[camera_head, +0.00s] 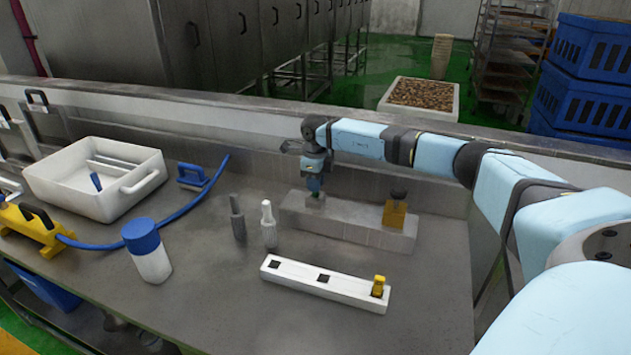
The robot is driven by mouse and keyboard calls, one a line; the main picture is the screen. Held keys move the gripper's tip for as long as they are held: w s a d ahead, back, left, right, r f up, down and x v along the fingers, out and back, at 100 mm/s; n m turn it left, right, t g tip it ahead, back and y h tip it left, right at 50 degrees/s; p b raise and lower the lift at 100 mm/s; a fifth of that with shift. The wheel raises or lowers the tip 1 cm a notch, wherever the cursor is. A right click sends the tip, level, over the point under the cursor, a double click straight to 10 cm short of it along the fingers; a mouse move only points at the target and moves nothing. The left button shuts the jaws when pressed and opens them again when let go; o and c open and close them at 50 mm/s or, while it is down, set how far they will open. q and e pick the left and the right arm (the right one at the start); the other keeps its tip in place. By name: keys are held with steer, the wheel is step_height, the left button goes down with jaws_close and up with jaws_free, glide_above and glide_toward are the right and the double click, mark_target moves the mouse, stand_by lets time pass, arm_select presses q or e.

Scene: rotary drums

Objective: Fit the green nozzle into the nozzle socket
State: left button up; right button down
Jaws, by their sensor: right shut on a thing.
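My right gripper (316,172) points down above the left end of a long grey block (345,229) at the back of the counter. It is shut on the small green nozzle (315,187), mostly hidden by the fingers. The nozzle's lower end is at a small raised grey piece (316,201) on the block, which looks like the socket. I cannot tell whether the nozzle is in it or just above it. A white strip (300,275) with square dark holes lies in front, a yellow nozzle (378,284) standing in its right end. My left gripper is not in view.
A yellow fitting with a dark knob (395,212) stands on the block's right end. Grey (237,222) and white-tipped (268,226) nozzles stand left of the block. A blue-capped bottle (148,252), white tub (74,190) and blue hose (172,220) are further left. The front right counter is clear.

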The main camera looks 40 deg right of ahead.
steer(key=shift+f+b, duration=0.55)
steer(key=shift+f, duration=0.55)
steer(key=c, duration=0.9)
jaws_free()
steer(key=shift+c, duration=0.2)
steer(key=shift+r, duration=0.1)
step_height(320, 180, up, 14)
steer(key=shift+f+b, duration=0.15)
steer(key=shift+b, duration=0.2)
steer(key=shift+f, duration=0.1)
